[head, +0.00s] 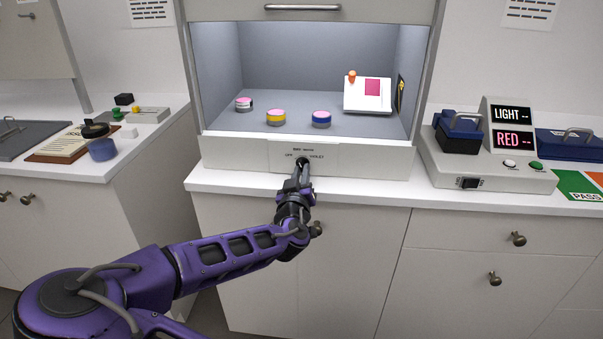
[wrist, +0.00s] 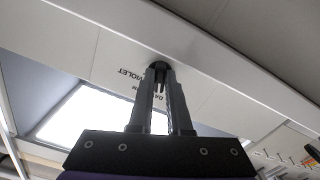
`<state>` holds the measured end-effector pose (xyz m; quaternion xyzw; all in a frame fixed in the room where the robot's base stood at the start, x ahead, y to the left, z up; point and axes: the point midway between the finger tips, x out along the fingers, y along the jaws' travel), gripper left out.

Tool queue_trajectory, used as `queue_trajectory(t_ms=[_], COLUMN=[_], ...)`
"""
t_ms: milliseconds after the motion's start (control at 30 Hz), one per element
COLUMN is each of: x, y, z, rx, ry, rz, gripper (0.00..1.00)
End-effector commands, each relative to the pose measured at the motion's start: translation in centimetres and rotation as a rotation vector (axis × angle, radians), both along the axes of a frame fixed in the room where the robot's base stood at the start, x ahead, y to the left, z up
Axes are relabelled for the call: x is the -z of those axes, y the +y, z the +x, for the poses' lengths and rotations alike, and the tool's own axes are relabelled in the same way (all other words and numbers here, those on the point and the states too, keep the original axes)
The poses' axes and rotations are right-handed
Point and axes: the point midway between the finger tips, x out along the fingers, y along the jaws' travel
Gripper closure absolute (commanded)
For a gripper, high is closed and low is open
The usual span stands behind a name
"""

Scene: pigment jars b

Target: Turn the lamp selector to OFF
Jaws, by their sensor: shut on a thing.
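The lamp selector (head: 303,162) is a small dark knob on the pale front panel (head: 235,156) below the lit booth. The panel carries small lettering, with OFF left of the knob and VIOLET to its right in the head view. My gripper (head: 302,171) reaches the panel from the front and is shut on the knob. In the wrist view the two fingers of my gripper (wrist: 160,80) close around the dark selector (wrist: 159,66), which they largely hide. VIOLET shows upside down beside it. Which label the knob points to cannot be told.
Inside the booth (head: 300,60) stand several jars with coloured bands (head: 276,117) and a white stand (head: 367,95) with a pink patch. A reader (head: 500,170) showing LIGHT and RED sits on the right counter.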

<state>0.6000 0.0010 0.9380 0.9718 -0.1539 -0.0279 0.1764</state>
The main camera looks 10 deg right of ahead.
Motion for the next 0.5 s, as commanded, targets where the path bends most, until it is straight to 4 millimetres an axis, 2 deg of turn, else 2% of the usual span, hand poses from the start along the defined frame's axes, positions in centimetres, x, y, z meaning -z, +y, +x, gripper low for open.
queue_trajectory(t_ms=[267, 500], x=[-0.02, -0.07], y=[-0.04, -0.10], z=[-0.03, -0.05], rx=[0.000, -0.001], ry=[0.035, 0.094], rz=[-0.105, -0.285], gripper=[1.00, 1.00])
